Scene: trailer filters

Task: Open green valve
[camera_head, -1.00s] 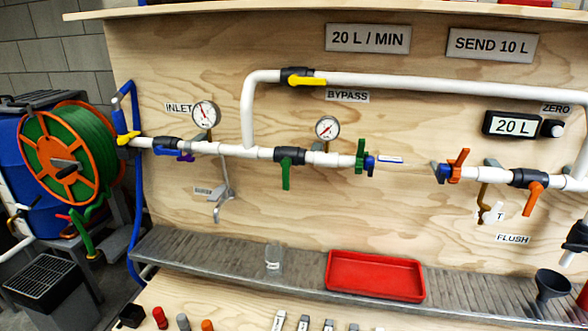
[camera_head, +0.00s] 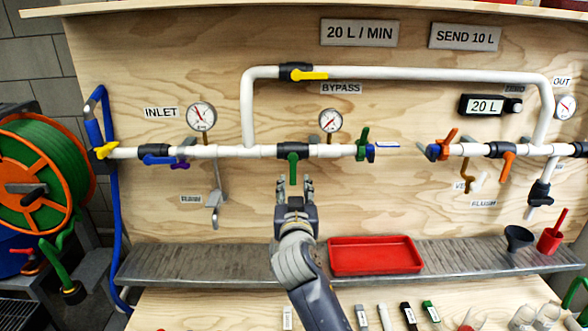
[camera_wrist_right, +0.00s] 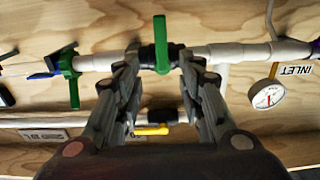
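The green valve handle (camera_head: 293,170) hangs straight down from a black valve body on the white pipe, below the bypass branch. My right gripper (camera_head: 294,183) reaches up from below with its two fingers spread, one on each side of the handle's lower end in the picture. In the right wrist view, which is upside down, the green handle (camera_wrist_right: 162,45) shows between and beyond the open fingertips (camera_wrist_right: 158,58). No contact with the handle can be made out. My left gripper is not in view.
Another green lever (camera_head: 363,143) stands to the right on the pipe. A pressure gauge (camera_head: 330,121) and the yellow bypass handle (camera_head: 310,75) are above. A metal bracket (camera_head: 215,200) hangs at the left. A red tray (camera_head: 375,268) sits on the grey ledge (camera_head: 190,263) below.

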